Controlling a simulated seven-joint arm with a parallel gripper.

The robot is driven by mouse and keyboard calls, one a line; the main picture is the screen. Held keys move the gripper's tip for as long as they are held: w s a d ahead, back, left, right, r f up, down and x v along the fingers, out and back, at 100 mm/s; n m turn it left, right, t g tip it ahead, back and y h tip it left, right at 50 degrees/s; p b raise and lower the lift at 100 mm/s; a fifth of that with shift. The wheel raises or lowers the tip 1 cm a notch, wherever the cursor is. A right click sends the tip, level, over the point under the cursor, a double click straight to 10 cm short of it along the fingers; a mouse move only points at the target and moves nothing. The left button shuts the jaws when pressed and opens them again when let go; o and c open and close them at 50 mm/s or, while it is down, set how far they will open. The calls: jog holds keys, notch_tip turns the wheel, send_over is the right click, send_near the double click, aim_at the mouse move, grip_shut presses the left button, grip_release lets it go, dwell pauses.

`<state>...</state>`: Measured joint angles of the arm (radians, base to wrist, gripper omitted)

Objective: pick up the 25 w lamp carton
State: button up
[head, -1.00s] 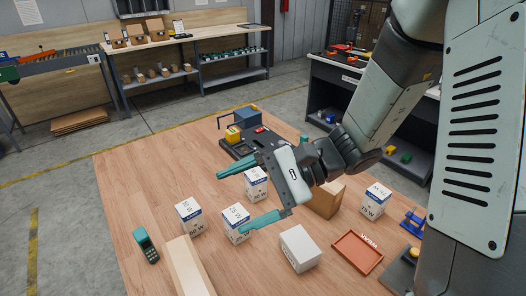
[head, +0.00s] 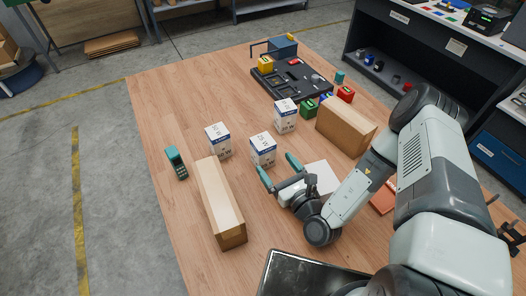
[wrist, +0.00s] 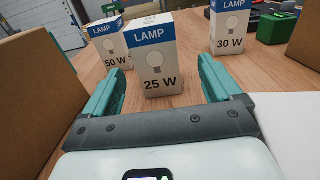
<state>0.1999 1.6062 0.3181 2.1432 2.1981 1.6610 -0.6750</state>
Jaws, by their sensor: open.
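The 25 W lamp carton (wrist: 153,58) is white with a blue top band and stands upright, straight ahead in the wrist view, between and just beyond my fingertips. In the head view, this carton (head: 262,150) is the nearest of three lamp cartons on the wooden table. My gripper (head: 278,168) is open, low over the table, its teal fingers pointing at the carton. The gripper also shows in the wrist view (wrist: 160,85), with nothing between its fingers. I cannot tell whether either fingertip touches the carton.
The 50 W carton (wrist: 110,44) stands left of it, the 30 W carton (wrist: 229,28) to the right. A long cardboard box (head: 220,200) flanks my gripper on the left, a white box (head: 322,178) on the right. Beyond are a brown box (head: 346,128) and a black tray (head: 292,80).

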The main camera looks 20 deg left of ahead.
aim_at(268, 157)
jog(key=x, duration=0.7)
jog(key=shift+a+r, duration=0.1)
jog(key=shift+a, duration=0.3)
jog(key=shift+c, duration=0.4)
jog(key=c, duration=1)
